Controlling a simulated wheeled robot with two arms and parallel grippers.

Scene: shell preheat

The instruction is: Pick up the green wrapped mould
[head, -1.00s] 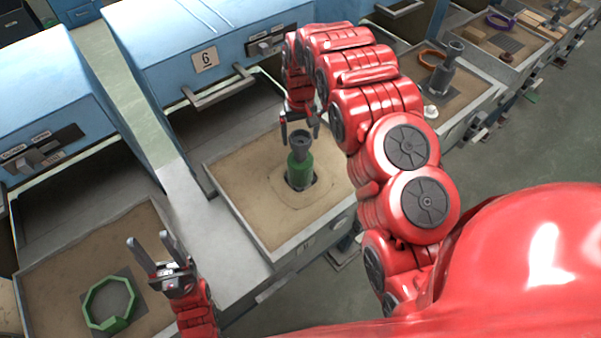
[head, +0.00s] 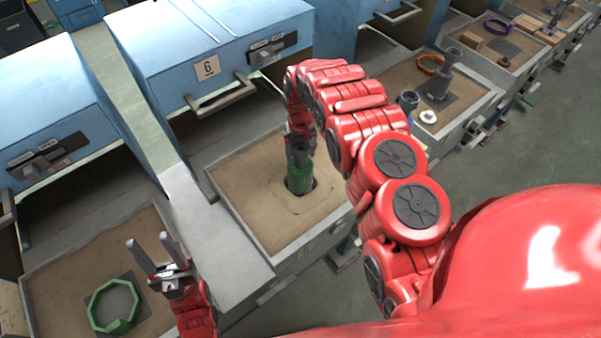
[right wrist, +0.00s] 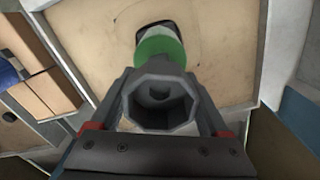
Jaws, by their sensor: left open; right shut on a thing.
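The green wrapped mould (head: 299,184) stands upright in the dark opening of a sand-filled tray in front of the unit marked 6. Its grey hollow top (right wrist: 160,98) and green band (right wrist: 160,47) show in the right wrist view. My right gripper (head: 300,150) comes from above and is shut on the mould's grey upper part, with a finger on each side in the wrist view. The gripper hides much of that upper part in the head view. My left gripper (head: 150,246) is open and empty, above the left tray near a green ring.
The green octagonal ring (head: 92,312) lies on a dark plate in the left tray. Blue unit 6 (head: 220,45) stands behind the mould's tray (head: 232,215). Trays at right hold a grey mould (head: 440,82), an orange ring (head: 430,60) and a purple ring (head: 497,25).

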